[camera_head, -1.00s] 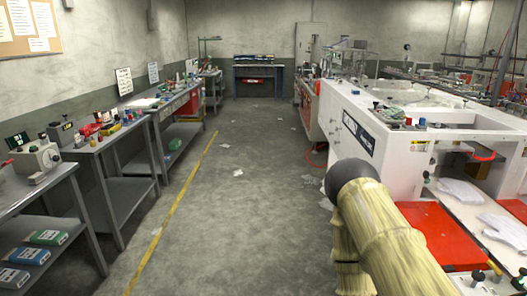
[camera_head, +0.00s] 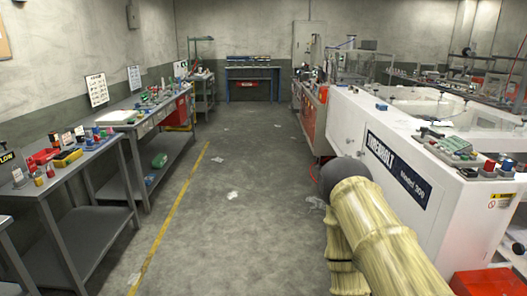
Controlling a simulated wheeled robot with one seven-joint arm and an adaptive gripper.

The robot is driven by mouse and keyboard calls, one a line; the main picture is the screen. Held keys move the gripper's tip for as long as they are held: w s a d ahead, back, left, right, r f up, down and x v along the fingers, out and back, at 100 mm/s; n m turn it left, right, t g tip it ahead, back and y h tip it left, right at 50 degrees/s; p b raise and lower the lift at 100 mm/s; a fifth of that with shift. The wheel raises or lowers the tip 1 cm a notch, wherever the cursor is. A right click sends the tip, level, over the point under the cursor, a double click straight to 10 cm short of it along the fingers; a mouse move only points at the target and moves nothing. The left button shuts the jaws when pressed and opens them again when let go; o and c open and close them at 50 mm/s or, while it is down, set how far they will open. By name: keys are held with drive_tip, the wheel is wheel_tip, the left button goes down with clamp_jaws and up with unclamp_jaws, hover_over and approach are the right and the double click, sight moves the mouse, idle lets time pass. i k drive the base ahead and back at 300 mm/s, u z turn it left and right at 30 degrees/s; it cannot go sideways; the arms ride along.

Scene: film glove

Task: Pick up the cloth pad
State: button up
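I cannot make out the cloth pad in this view. Small white scraps lie on the floor, one in the middle of the aisle (camera_head: 232,195), but they are too small to tell what they are. My arm, in a pale ribbed cover, reaches in from the lower right. My gripper's fingers do not show, so I cannot see what it holds.
Grey metal benches (camera_head: 78,180) with tools and small parts line the left wall. A large white machine (camera_head: 425,165) stands close on the right, beside my arm. A red bin (camera_head: 487,281) is at the lower right. The grey aisle floor (camera_head: 240,240) is mostly clear, with a yellow line (camera_head: 170,221). A blue workbench (camera_head: 253,73) stands at the far end.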

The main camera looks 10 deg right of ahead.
sight(380, 106)
drive_tip(key=i, duration=3.1)
drive_tip(key=z, duration=1.6)
drive_tip(key=i, duration=0.5)
drive_tip(key=u, duration=0.1)
